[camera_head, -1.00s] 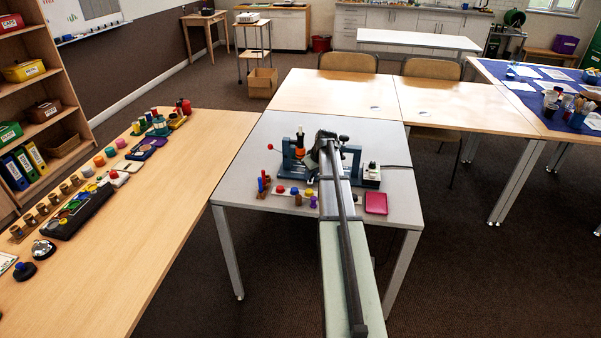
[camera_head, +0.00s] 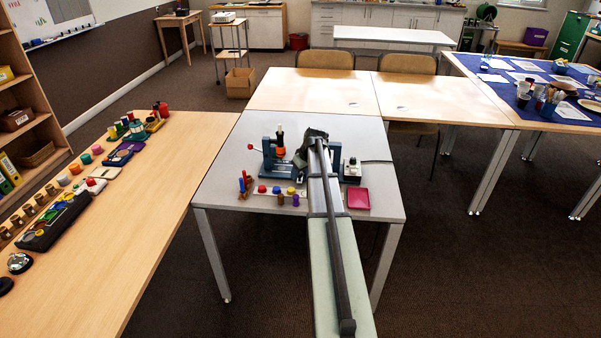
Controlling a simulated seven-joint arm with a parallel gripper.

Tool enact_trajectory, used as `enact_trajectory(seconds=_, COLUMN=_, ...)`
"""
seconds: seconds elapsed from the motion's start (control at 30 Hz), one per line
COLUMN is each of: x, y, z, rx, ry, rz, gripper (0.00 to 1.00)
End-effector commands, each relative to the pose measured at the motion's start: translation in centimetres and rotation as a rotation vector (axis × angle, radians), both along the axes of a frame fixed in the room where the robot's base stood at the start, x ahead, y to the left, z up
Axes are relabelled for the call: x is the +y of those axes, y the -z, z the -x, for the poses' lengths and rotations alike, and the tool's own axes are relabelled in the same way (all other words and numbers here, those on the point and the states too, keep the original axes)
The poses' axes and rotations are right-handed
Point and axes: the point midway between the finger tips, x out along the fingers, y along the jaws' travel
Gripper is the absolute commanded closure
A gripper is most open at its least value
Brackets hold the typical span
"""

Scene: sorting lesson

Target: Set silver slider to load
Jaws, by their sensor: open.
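A blue-grey apparatus (camera_head: 268,157) stands on the grey table, with a red-knobbed lever at its left and a dark upright handle (camera_head: 280,139) with an orange part below it. I cannot make out the silver slider or its load mark; my arm covers the apparatus's middle and right. My gripper (camera_head: 301,178) points down at the middle of the apparatus, left of my arm's end. It is open, with nothing seen between the fingers. It is too small to tell whether it touches anything.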

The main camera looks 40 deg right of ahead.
Motion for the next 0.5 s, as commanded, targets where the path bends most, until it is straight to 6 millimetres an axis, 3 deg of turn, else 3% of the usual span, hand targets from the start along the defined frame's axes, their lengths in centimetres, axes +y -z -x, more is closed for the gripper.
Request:
enact_trajectory(seconds=0.27, x=0.0, y=-1.3, z=0.6, rx=-0.001, ry=0.000, rz=0.001, gripper=0.50)
enact_trajectory(seconds=0.5, x=0.0, y=-5.2, z=2.2, rx=-0.002, ry=0.002, rz=0.001, gripper=0.50)
